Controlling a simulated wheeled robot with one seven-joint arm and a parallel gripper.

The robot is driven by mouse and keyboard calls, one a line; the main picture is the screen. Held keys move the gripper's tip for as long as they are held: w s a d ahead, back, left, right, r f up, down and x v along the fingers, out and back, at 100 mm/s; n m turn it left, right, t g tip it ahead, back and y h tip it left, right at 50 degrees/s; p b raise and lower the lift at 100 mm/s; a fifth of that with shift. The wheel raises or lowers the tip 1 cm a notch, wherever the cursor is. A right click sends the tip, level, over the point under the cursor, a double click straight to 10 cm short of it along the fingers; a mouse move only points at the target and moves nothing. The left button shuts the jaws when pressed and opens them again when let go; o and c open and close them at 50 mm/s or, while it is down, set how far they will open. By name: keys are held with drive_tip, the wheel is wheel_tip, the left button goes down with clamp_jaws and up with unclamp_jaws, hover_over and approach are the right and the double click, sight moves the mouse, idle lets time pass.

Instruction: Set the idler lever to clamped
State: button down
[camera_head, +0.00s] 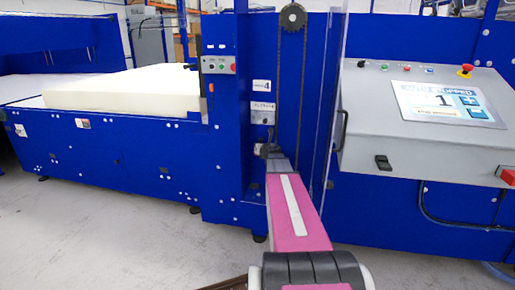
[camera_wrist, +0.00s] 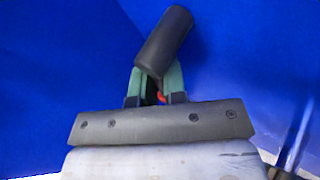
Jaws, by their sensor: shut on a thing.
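The idler lever shows in the wrist view as a dark cylindrical handle (camera_wrist: 165,40), tilted with its top to the right. My gripper (camera_wrist: 160,88) has its two green-lined fingers closed around the lower end of this handle, with a bit of red showing between them. In the head view my gripper (camera_head: 270,150) is at the blue machine column, below a small grey box with a label. The lever itself is too small and too covered by the gripper to make out there.
A grey control console (camera_head: 430,125) with a lit screen (camera_head: 441,103) stands close on the right. A chain (camera_head: 279,85) runs down from a sprocket (camera_head: 292,16) above my gripper. A white foam block (camera_head: 125,90) lies on the blue conveyor at the left. The floor in front is clear.

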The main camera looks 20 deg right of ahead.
drive_tip(key=shift+d+n+g, duration=0.3)
drive_tip(key=shift+n+g, duration=0.1)
drive_tip(key=shift+w, duration=0.1)
idle(0.3)
drive_tip(key=c, duration=1.2)
unclamp_jaws()
drive_tip(key=shift+a, duration=0.1)
drive_tip(key=v, duration=1.1)
drive_tip(key=shift+a, duration=0.1)
